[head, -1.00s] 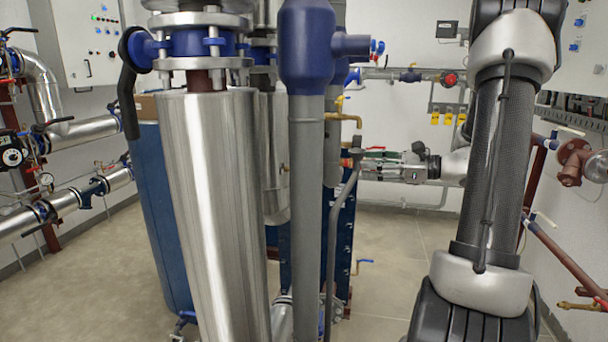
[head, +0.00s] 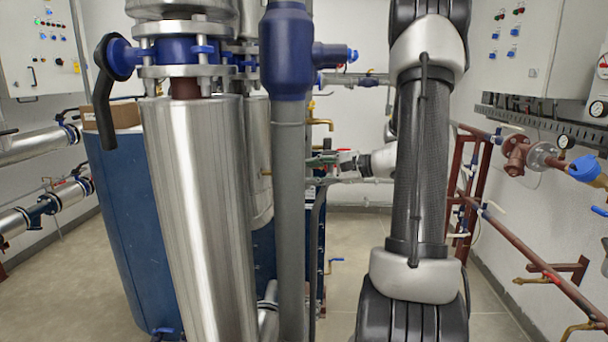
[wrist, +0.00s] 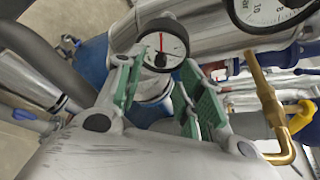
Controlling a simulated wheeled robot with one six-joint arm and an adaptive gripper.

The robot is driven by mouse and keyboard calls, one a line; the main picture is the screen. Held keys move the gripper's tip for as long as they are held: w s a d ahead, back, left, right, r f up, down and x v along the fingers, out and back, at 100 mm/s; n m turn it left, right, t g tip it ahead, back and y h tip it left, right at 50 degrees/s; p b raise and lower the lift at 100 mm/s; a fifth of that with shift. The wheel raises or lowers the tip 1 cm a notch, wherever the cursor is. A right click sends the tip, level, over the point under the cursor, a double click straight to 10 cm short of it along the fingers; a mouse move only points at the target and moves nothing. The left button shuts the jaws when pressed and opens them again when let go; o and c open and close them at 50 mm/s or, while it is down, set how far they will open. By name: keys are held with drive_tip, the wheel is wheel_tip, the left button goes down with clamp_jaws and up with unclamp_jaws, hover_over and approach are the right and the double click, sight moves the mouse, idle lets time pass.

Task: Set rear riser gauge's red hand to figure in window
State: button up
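A round gauge (wrist: 164,45) with a white face and black rim shows in the wrist view, beyond and between my fingers. Its red hand (wrist: 161,40) points roughly up in the picture; its figures are too small to read. A larger, nearer gauge (wrist: 268,8) marked "bar" is cut off at the top right. I cannot tell which is the rear riser gauge. My gripper (wrist: 160,75) is open, its green-padded fingers apart with nothing held between them. In the head view my gripper (head: 325,166) is beside the grey riser pipe, partly hidden. I see no figure window that I can identify.
A brass pipe with a yellow handle (wrist: 298,118) stands close right of my fingers. In the head view a steel-clad column (head: 190,210) and the grey riser (head: 290,200) stand left of my arm. Red pipework (head: 540,255) lines the right wall. Floor is clear at the back.

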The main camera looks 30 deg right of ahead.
drive_tip(key=shift+x, duration=1.6)
clamp_jaws()
drive_tip(key=shift+m, duration=0.3)
drive_tip(key=shift+w+d+r+m+g+y, duration=0.15)
drive_tip(key=shift+m+g+y, duration=0.3)
drive_tip(key=shift+m+g, duration=0.8)
drive_tip(key=shift+w+d+f+m+g+y, duration=0.1)
drive_tip(key=shift+m+g+y, duration=0.5)
drive_tip(key=shift+m, duration=1.15)
drive_tip(key=shift+w+d+r+m+g+y, duration=0.15)
drive_tip(key=shift+m+g+y, duration=0.2)
drive_tip(key=shift+m+g, duration=0.95)
drive_tip(key=shift+f+m, duration=0.1)
drive_tip(key=shift+m, duration=0.3)
